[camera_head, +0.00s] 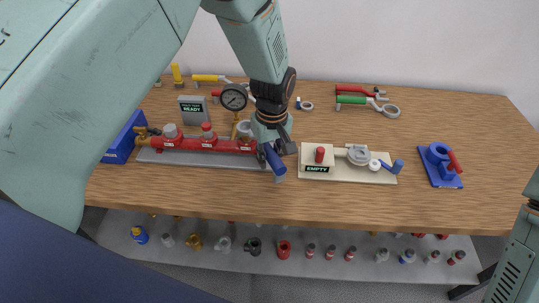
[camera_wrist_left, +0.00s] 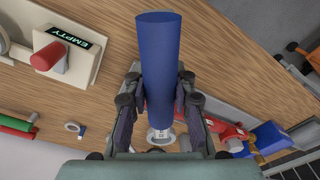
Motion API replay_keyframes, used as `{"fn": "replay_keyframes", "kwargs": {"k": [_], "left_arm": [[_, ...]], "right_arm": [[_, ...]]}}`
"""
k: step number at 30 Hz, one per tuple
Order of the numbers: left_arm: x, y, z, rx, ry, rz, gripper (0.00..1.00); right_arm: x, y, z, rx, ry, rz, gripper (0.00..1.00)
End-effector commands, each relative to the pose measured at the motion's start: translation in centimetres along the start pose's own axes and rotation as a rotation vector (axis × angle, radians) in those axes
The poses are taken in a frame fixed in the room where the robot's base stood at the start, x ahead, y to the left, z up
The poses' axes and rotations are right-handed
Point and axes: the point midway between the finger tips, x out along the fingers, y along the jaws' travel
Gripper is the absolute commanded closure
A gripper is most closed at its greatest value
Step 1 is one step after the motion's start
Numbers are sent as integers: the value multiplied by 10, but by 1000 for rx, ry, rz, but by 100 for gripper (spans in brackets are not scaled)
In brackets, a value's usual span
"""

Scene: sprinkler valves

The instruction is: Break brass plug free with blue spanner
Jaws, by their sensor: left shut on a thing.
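My left gripper (camera_head: 276,150) is shut on the blue handle of the spanner (camera_head: 275,160), above the right end of the red manifold (camera_head: 205,144). In the left wrist view the blue handle (camera_wrist_left: 160,65) stands between the two fingers (camera_wrist_left: 158,108). A grey ring-shaped part (camera_wrist_left: 160,137) shows beyond the handle; I cannot tell if it is the spanner's head. The red manifold also shows in the left wrist view (camera_wrist_left: 222,128). I cannot make out the brass plug, and whether the spanner is on it cannot be told. My right gripper is out of view.
A pressure gauge (camera_head: 233,97) stands on the manifold, close left of my left gripper. A cream fixture marked EMPTY (camera_head: 345,173) lies to the right, then a blue stand (camera_head: 440,170). Red and green handled tools (camera_head: 352,99) lie behind. The table's right end is clear.

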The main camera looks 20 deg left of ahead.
Motion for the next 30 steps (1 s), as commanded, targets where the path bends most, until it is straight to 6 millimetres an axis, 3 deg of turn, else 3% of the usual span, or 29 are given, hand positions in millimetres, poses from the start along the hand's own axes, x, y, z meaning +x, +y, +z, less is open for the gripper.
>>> {"fn": "replay_keyframes", "kwargs": {"k": [5, 20, 30], "left_arm": [[-4, 0, -1, 0, 1, 1, 100], [-52, 0, -3, 0, 1, 1, 100], [-50, 0, -3, 0, 1, 1, 100]], "right_arm": [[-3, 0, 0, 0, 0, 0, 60], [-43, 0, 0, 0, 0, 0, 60], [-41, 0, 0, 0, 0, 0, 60]]}}
